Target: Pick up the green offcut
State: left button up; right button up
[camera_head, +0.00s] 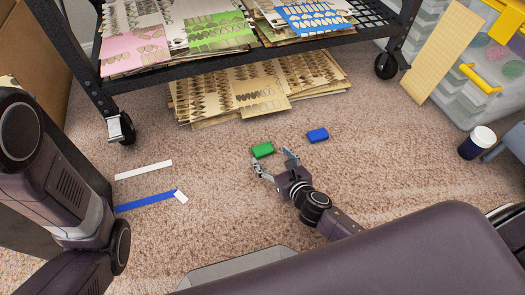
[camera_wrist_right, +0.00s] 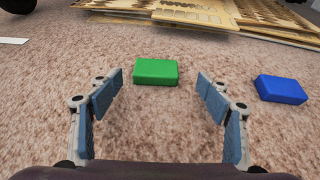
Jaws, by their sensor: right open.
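The green offcut (camera_head: 263,149) is a small flat block lying on the carpet in the head view. It also shows in the right wrist view (camera_wrist_right: 156,71), a little beyond the fingertips and roughly centred between them. My right gripper (camera_head: 274,161) is open and empty, low over the carpet just in front of the green offcut. Its two fingers also show in the right wrist view (camera_wrist_right: 159,83) with bare carpet between them. Part of my left arm shows at the left of the head view, but its gripper is out of sight.
A blue block (camera_head: 317,135) lies right of the green one. White (camera_head: 143,170) and blue (camera_head: 146,202) strips lie left. Behind are a wheeled black rack (camera_head: 240,46) and stacked cut sheets (camera_head: 205,107). A dark cup (camera_head: 477,143) stands right. Carpet around the green offcut is clear.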

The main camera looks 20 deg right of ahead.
aim_at(264, 150)
jog(key=b+x, duration=0.1)
jog(key=x, duration=0.1)
jog(key=b+x, duration=0.2)
jog(key=shift+a+f, duration=0.1)
jog(key=shift+a, duration=0.15)
jog(key=shift+w+a+b, duration=0.1)
jog(key=shift+w+b, duration=0.45)
jog(key=shift+w, duration=0.05)
jog(key=c, duration=1.2)
